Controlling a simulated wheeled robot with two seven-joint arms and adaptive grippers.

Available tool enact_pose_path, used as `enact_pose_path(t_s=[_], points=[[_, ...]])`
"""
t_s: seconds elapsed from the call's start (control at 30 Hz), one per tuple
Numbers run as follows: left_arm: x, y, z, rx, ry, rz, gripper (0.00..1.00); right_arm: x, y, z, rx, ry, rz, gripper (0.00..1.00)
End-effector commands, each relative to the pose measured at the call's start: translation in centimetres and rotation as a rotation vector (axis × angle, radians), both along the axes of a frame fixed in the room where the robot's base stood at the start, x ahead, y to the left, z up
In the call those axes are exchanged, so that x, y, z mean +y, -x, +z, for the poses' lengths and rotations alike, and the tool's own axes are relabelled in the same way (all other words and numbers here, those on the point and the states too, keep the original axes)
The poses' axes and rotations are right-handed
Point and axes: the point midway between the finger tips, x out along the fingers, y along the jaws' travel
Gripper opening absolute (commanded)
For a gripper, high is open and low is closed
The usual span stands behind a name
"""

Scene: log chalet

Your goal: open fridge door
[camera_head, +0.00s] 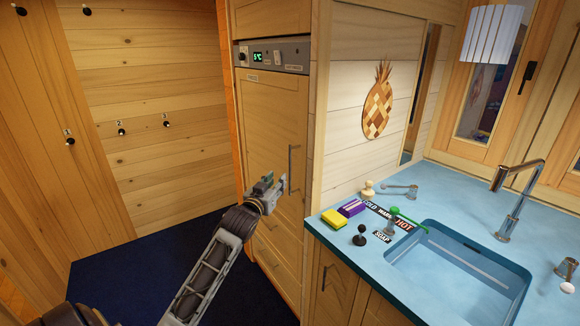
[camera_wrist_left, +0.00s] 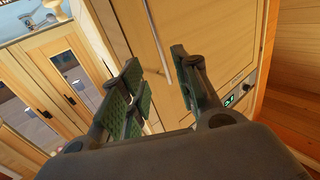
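The fridge door (camera_head: 268,130) is a tall wooden panel under a control strip with a green display, and it looks shut. Its thin upright metal handle (camera_head: 291,168) is near the panel's right edge. My left gripper (camera_head: 275,184) is just left of the handle's lower part in the head view. In the left wrist view my left gripper (camera_wrist_left: 156,57) has its two green-padded fingers apart. The handle (camera_wrist_left: 157,38) shows ahead, in line with the gap between them. I see no grip on it, and I cannot tell the exact distance. My right gripper is out of view.
A blue counter (camera_head: 335,212) with a sink (camera_head: 455,270) stands to the right, bearing a yellow sponge (camera_head: 333,219) and small levers. Drawers (camera_head: 275,262) are below the fridge door. Dark floor (camera_head: 120,265) lies free at left, before a wooden wall with hooks.

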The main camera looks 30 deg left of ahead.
Motion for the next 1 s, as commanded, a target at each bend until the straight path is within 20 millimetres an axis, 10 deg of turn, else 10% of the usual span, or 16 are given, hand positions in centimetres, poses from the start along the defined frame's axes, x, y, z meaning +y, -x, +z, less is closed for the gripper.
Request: enact_pose_path(t_s=[1.0], points=[[1.6, -7.9, 0.2, -0.001, -0.001, 0.000, 0.31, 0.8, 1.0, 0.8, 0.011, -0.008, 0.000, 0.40]])
